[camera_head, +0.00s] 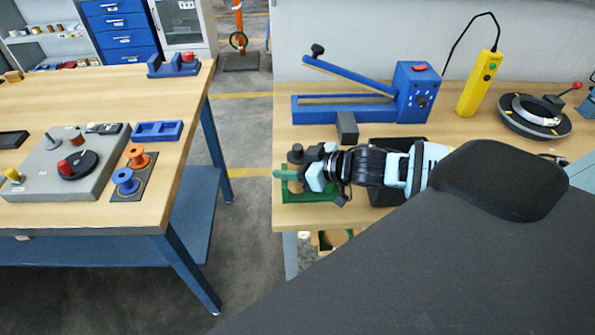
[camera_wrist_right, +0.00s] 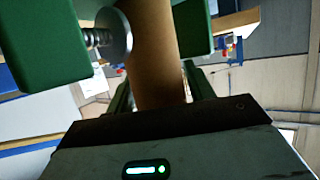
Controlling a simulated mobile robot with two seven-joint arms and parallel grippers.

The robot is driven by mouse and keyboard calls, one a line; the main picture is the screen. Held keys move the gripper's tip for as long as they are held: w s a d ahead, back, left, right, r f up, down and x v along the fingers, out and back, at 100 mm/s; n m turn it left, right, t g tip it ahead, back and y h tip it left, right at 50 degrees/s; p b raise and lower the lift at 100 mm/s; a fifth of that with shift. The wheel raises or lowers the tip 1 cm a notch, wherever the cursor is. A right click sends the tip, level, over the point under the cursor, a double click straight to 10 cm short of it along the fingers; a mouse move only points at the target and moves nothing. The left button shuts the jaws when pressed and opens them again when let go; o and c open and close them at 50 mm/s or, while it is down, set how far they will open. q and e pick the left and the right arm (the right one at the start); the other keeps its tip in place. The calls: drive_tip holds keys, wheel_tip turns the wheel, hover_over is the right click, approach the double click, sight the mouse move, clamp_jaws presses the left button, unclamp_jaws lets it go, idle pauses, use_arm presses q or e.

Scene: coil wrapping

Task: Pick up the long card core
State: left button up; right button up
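The long card core (camera_head: 294,187) is a brown cylinder standing in a green tray (camera_head: 325,194) at the left end of the right-hand bench. My right gripper (camera_head: 287,173) reaches it from the right, with a green finger passing across it. In the right wrist view the brown core (camera_wrist_right: 155,50) lies between the green fingers of the right gripper (camera_wrist_right: 145,40). The fingers look open around it, with a gap at the left where a metal screw and disc show. The core's far end is hidden. My left gripper is out of view.
Behind the gripper stand a blue lever tool (camera_head: 415,95), a small dark block (camera_head: 347,127) and a yellow handheld device (camera_head: 478,85). A black ring fixture (camera_head: 515,125) is at the right. Another wooden bench (camera_head: 150,215) stands left, across a gap of open floor.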

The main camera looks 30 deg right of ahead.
drive_tip(key=c, duration=1)
wheel_tip(320, 180, up, 10)
drive_tip(key=shift+a, duration=0.1)
